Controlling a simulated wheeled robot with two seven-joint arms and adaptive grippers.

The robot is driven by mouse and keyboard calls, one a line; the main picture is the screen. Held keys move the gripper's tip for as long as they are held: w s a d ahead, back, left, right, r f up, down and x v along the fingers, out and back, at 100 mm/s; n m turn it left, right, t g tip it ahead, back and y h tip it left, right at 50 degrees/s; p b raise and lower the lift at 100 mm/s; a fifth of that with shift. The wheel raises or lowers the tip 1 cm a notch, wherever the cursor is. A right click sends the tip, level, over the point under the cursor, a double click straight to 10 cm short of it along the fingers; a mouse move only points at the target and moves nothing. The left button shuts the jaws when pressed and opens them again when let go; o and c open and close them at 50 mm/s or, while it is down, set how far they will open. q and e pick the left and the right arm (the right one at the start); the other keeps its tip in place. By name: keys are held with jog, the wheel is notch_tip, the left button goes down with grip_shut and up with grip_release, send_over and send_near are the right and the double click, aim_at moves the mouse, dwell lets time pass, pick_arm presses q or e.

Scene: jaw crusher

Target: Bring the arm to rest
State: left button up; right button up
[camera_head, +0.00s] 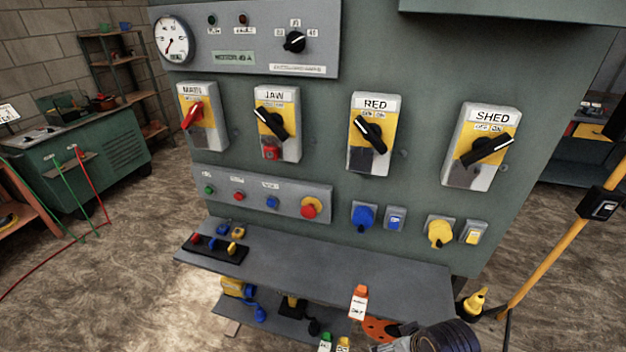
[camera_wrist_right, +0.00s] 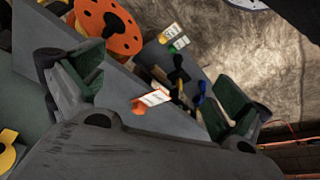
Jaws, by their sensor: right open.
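My right arm (camera_head: 450,337) enters at the bottom right of the head view, in front of the shelf. Its fingertips are hard to make out there. In the right wrist view my right gripper (camera_wrist_right: 160,95) is open, with its two green-padded fingers wide apart. An orange padlock with a white label (camera_head: 358,303) is at the shelf's front right. It also shows in the right wrist view (camera_wrist_right: 152,99), seen between the fingers and touching neither. My left gripper is not in view.
The grey shelf (camera_head: 330,262) juts from the green panel (camera_head: 350,45), which carries several rotary switches. A black rack (camera_head: 215,248) with small coloured items sits on the shelf's left. An orange disc (camera_wrist_right: 108,27) is near the right gripper. A yellow post (camera_head: 545,255) stands at the right.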

jog(key=s+d+f+m+g+h, duration=0.1)
jog(key=s+f, duration=0.1)
jog(key=f, duration=1.4)
jog(key=s+d+f, duration=0.1)
jog(key=d+f, duration=0.1)
jog(key=f, duration=1.4)
jog(key=s+d+f, duration=0.3)
jog(key=s+f, duration=0.7)
jog(key=s, duration=0.1)
jog(key=s+d+f+g, duration=0.1)
jog(key=s+d+f, duration=0.1)
jog(key=s+f, duration=0.8)
jog(key=shift+s+d+f, duration=0.35)
jog(key=shift+s+d, duration=0.05)
jog(key=shift+s, duration=0.3)
